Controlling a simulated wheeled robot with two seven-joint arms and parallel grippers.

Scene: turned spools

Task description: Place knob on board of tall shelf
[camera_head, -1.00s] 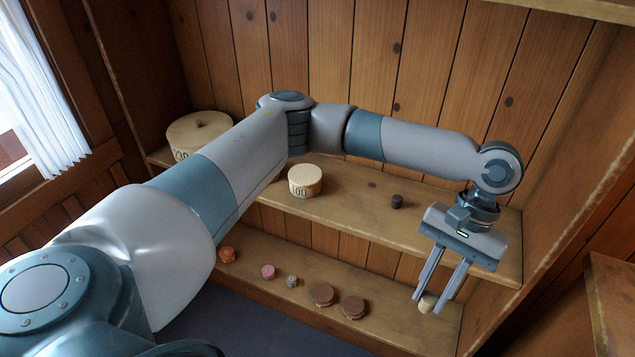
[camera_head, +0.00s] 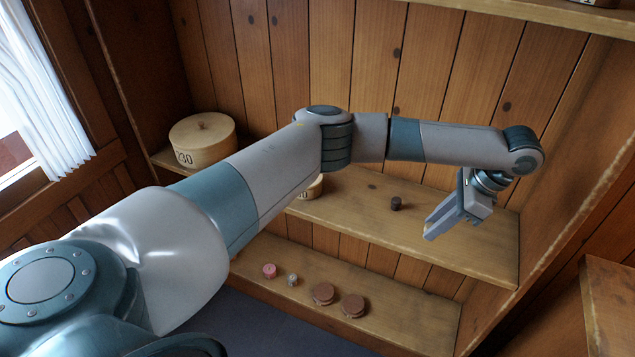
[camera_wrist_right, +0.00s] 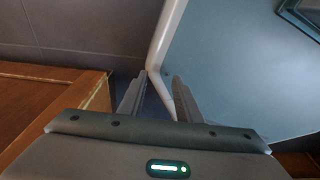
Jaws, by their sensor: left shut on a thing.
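My left gripper (camera_head: 432,230) is over the right part of the middle shelf board (camera_head: 350,222), tilted with its fingers toward the lower left. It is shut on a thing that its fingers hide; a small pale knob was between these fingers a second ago. That knob does not show now. The board under the gripper holds a small dark spool (camera_head: 396,203) to the left of the fingers. My right gripper (camera_wrist_right: 158,80) shows in the right wrist view with its two fingers apart and nothing seen between them.
A large round box (camera_head: 203,143) stands at the board's left end. A smaller pale box (camera_head: 313,188) is mostly behind my left arm. The lower board holds a pink spool (camera_head: 269,270), a grey one (camera_head: 292,280) and two brown ones (camera_head: 323,293). Another board (camera_head: 540,10) runs above.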

